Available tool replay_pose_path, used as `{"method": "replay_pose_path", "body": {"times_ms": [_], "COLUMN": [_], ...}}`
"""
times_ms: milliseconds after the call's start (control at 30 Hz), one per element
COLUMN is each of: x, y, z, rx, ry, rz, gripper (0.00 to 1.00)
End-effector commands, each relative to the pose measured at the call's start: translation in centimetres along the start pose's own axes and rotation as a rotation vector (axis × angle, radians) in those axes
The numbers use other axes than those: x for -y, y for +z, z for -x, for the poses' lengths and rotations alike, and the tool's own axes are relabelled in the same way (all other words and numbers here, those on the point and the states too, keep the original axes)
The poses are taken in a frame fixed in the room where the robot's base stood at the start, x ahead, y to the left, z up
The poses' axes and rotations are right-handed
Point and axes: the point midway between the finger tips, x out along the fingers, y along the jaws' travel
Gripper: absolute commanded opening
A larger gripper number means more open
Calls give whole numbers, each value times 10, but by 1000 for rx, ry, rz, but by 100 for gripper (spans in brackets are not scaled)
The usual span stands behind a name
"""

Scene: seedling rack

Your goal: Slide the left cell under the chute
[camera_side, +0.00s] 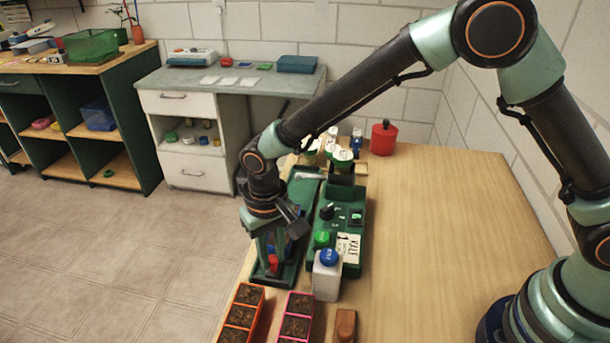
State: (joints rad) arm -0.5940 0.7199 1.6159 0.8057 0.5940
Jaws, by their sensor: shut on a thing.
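My gripper (271,262) points down over the lower end of a dark green track (303,190) on the wooden table. It is shut on a small red piece (273,264) low between its fingers.
A white bottle with a blue cap (327,275) stands close right of my gripper. Orange (242,315) and pink (297,325) soil trays and a brown block (345,325) lie in front. White-and-green jars and a red pot (383,138) stand behind. The table's right is clear.

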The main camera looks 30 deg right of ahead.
Motion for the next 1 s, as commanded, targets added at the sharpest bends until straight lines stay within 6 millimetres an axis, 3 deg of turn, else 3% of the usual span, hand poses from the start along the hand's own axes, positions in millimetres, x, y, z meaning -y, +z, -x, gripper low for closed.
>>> {"method": "replay_pose_path", "body": {"times_ms": [367,700,1000], "x": [-2,-51,-64], "y": [-2,-53,-65], "z": [1,2,2], "rx": [0,-2,-3], "ry": [0,-1,-1], "rz": [-1,-5,0], "gripper": [0,0,0]}}
